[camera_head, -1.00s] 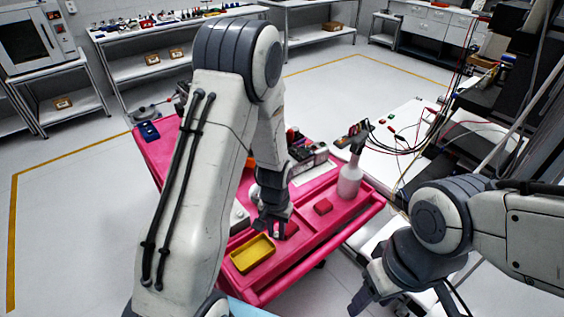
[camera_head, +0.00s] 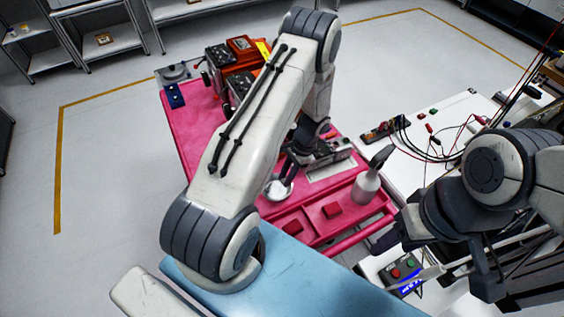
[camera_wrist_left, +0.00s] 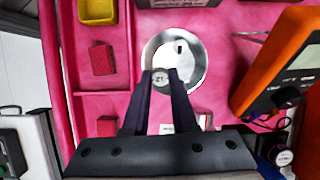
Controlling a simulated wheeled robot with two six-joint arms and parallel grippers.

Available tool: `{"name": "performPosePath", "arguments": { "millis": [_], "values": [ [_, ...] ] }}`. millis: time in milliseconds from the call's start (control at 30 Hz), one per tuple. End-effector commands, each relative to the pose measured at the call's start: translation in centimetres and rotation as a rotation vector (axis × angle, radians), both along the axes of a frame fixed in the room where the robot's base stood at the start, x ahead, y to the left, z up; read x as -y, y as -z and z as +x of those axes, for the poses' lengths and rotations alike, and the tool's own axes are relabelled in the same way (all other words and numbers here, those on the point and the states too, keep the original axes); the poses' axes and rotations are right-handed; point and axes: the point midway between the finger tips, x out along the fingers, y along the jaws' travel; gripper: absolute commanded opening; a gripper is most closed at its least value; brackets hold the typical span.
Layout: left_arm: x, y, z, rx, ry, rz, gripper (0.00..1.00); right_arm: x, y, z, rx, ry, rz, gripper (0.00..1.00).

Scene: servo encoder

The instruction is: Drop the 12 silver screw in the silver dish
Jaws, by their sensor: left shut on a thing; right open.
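The silver dish (camera_head: 277,191) is a round metal bowl on the pink cart (camera_head: 187,127). My left gripper (camera_head: 287,178) is just above the dish. In the wrist view my left gripper (camera_wrist_left: 165,78) is shut on a small round silver screw (camera_wrist_left: 158,78) with a dark number on its head, not clearly readable. The screw is over the dish's near rim area; its height above it is hard to judge. My right gripper (camera_head: 448,262) is open and empty, off to the right of the cart.
A yellow bin (camera_wrist_left: 97,10) and red blocks (camera_wrist_left: 102,59) sit in cart compartments left of the dish. An orange meter (camera_wrist_left: 285,65) stands right of it.

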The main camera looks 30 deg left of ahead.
Motion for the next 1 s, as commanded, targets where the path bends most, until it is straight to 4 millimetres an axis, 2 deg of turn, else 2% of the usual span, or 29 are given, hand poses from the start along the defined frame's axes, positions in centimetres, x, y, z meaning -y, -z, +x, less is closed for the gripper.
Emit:
{"name": "performPosePath", "arguments": {
  "millis": [33, 167, 467, 800, 1000],
  "values": [
    [-0.6, -0.5, -0.2, -0.023, 0.021, 0.007, 0.0, 0.0, -1.2, 0.0, 0.0, 0.0, 0.0, 0.55],
    [-1.4, -0.1, -0.3, -0.05, 0.052, 0.016, 0.0, 0.0, -1.5, 0.0, -0.001, -0.001, -0.001, 0.55],
    [-1.6, 1.6, -0.4, -0.052, 0.053, 0.016, 0.0, 0.0, -0.2, 0.0, -0.001, -0.001, -0.001, 0.55],
    [-1.5, 4.9, -0.4, -0.05, 0.052, 0.016, 0.0, 0.0, 2.2, 0.0, -0.001, -0.001, -0.001, 0.55],
    [-1.5, 5.6, -0.3, -0.05, 0.052, 0.016, 0.0, 0.0, 2.8, 0.0, -0.001, 0.0, -0.001, 0.55]
  ]
}}
